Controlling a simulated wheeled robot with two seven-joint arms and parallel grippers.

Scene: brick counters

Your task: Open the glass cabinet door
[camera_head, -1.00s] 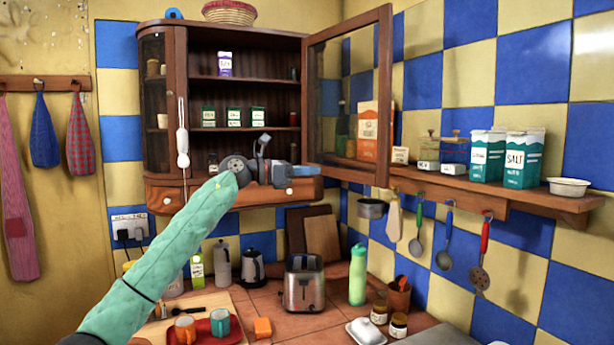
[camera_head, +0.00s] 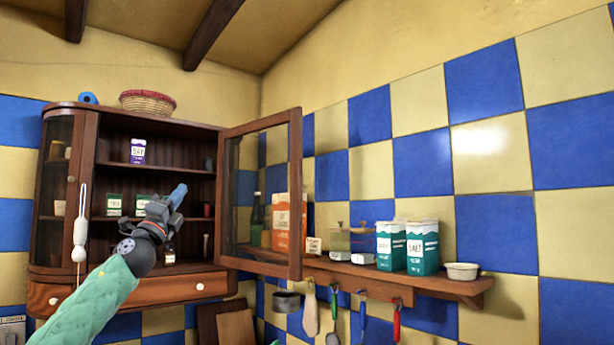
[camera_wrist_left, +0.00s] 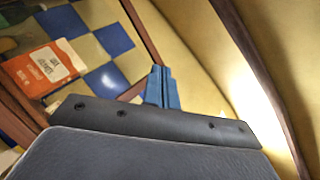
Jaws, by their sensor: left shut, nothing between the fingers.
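The wooden wall cabinet (camera_head: 160,128) hangs at the left in the head view. Its glass door (camera_head: 262,190) stands swung wide open on the right side, and the shelves inside show. My left gripper (camera_head: 178,195) is in front of the open cabinet, left of the door, with its blue fingers pointing up and right. The fingers are together and empty, apart from the door in the picture. In the left wrist view the shut blue fingers (camera_wrist_left: 161,88) show in front of a dark wooden bar. My right gripper is not in view.
A wall shelf (camera_head: 430,286) right of the door carries an orange box (camera_head: 289,222), salt boxes (camera_head: 422,247) and a small white bowl (camera_head: 462,271). Utensils hang below it. A basket (camera_head: 148,102) sits on the cabinet.

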